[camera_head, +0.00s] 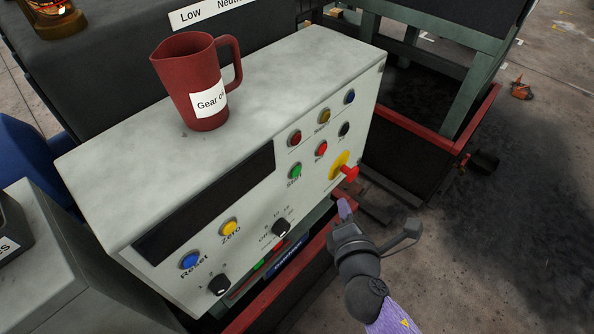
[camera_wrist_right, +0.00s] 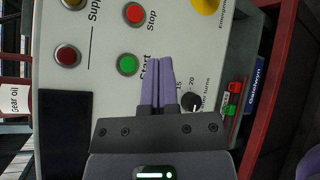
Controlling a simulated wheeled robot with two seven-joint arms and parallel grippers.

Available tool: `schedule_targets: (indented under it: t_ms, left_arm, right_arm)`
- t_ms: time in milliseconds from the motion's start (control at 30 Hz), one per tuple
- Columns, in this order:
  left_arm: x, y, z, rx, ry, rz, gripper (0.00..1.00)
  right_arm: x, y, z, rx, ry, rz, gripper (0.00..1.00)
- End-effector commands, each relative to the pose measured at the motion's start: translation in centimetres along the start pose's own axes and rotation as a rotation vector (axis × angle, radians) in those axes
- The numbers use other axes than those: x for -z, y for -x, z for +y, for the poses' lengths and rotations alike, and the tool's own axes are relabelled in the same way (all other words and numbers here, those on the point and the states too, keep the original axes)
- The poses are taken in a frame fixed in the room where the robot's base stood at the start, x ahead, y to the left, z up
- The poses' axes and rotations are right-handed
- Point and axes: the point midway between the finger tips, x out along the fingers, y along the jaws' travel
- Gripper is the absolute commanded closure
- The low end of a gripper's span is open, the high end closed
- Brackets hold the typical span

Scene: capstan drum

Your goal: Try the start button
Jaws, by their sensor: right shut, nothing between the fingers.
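The start button is a green push button (camera_head: 295,171) on the front panel of a pale control box (camera_head: 330,75), with the label "Start" beside it. In the right wrist view the green button (camera_wrist_right: 128,65) lies just left of my fingertips, with its label partly hidden behind the fingers. My right gripper (camera_head: 344,208) is shut and empty, with purple fingers, in front of the panel and below and right of the button in the head view. The right wrist view shows its fingers (camera_wrist_right: 160,62) together, apart from the button. My left gripper is not in view.
A red stop button (camera_head: 321,149) sits near the green one, and a red emergency button (camera_head: 349,173) on yellow juts out. A black turns knob (camera_wrist_right: 191,102) is right of my fingers. A red jug labelled "Gear oil" (camera_head: 195,75) stands on the box.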

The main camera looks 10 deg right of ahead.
Motion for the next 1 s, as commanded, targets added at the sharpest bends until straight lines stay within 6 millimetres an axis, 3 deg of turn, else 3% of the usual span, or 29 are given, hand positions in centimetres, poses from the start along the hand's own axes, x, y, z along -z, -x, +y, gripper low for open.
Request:
schedule_targets:
  t_ms: [600,1000]
  left_arm:
    - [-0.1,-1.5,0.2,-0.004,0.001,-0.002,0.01]
    - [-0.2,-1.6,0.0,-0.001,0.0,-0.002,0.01]
  right_arm:
    - [4.0,-5.5,3.8,0.001,-0.002,0.0,1.0]
    - [4.4,-6.0,4.4,0.001,-0.002,0.001,1.0]
